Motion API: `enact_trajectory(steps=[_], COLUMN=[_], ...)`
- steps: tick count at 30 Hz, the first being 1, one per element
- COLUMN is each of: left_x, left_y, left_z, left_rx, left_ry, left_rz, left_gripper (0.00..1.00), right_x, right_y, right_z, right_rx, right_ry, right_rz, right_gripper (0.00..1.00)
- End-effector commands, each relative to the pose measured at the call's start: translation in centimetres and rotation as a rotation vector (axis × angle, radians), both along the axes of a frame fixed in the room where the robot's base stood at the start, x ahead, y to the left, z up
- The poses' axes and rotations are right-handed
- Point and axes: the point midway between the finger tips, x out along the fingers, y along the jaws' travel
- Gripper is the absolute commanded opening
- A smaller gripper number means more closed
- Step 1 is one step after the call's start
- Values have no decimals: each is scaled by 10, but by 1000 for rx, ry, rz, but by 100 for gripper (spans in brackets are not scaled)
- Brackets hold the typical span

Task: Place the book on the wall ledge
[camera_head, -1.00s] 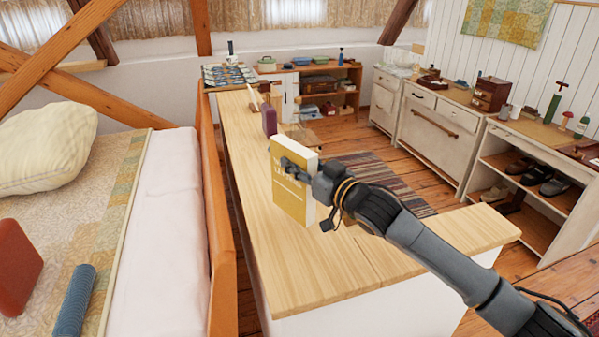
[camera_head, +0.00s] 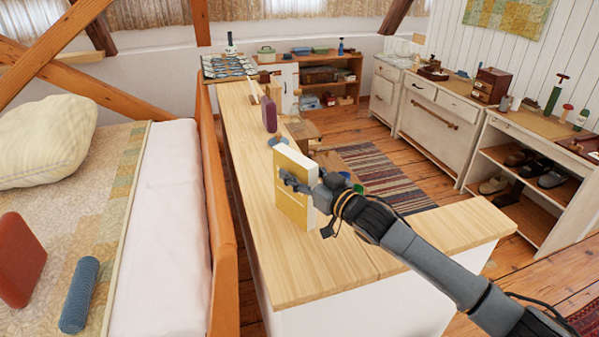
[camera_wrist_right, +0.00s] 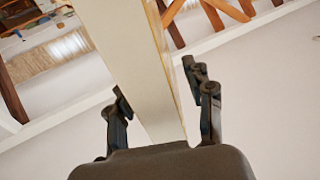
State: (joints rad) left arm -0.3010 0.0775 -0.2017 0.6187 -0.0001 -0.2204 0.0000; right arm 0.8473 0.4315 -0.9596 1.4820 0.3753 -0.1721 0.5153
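The yellow book (camera_head: 292,207) with white page edges is upright over the light wooden ledge (camera_head: 330,268), an L-shaped top on a low white wall. My right gripper (camera_head: 300,186) comes from the right and is shut on the book, one finger across its yellow cover. The right wrist view also shows the book (camera_wrist_right: 140,60) between the two fingers. I cannot tell whether the book's lower edge touches the ledge. My left gripper is out of view.
The near part of the ledge is bare. Cabinets (camera_head: 440,125) line the right wall.

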Motion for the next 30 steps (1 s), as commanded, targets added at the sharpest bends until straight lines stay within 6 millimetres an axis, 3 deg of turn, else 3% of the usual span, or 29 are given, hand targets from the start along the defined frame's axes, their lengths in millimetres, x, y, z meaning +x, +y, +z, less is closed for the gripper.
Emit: enact_trajectory(steps=[8,21,30], left_x=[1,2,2], left_y=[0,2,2], left_z=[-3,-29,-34], left_rx=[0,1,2], left_ry=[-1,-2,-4], left_rz=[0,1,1], left_gripper=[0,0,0], right_x=[-7,-71,-91], right_y=[-8,-61,-78], right_z=[0,-1,3], right_rx=[0,-3,1], right_ry=[0,0,-1], right_rz=[-1,0,0], right_gripper=[52,52,52])
